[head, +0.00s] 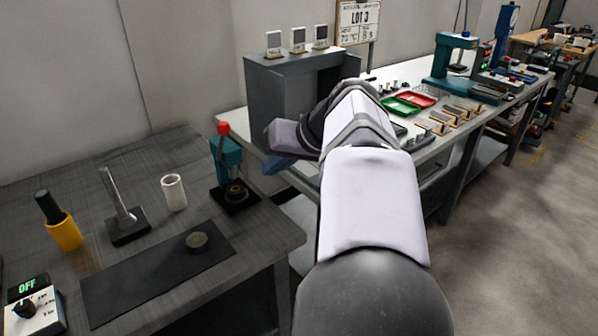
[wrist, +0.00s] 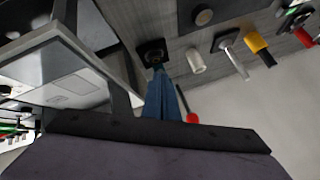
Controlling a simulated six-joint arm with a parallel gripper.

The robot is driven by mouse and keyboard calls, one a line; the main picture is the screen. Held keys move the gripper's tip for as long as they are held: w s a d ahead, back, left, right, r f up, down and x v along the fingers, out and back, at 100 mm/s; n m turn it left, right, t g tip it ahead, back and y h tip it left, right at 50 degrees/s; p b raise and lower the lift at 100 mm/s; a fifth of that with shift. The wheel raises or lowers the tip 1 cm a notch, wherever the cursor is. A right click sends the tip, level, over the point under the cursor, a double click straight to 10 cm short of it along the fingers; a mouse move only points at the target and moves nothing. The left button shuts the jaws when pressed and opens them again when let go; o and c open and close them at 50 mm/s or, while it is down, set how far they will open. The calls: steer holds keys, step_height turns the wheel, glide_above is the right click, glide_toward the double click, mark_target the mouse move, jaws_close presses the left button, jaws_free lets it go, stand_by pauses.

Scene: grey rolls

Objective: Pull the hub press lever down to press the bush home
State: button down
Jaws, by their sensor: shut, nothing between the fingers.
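The hub press (head: 228,165) is a small teal press on a black base at the right end of the dark bench. Its lever ends in a red knob (head: 223,128), which stands up at the top. A dark ring-like part (head: 236,191) sits on the base; I cannot make out the bush. My gripper (head: 278,164) has blue fingers, is shut and empty, and is to the right of the press, apart from it. In the wrist view the fingers (wrist: 158,70) cover most of the press; its base (wrist: 152,50) and the red knob (wrist: 192,117) show past them.
A white cylinder (head: 174,192), a post on a stand (head: 122,210), a yellow cup (head: 64,232) and an OFF control box (head: 32,306) stand left. A grey cabinet (head: 280,95) stands behind my gripper.

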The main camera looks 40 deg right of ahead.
steer(key=s, duration=0.7)
steer(key=shift+s+d+r+b, duration=0.35)
steer(key=shift+s+d+b, duration=0.05)
steer(key=shift+b, duration=0.05)
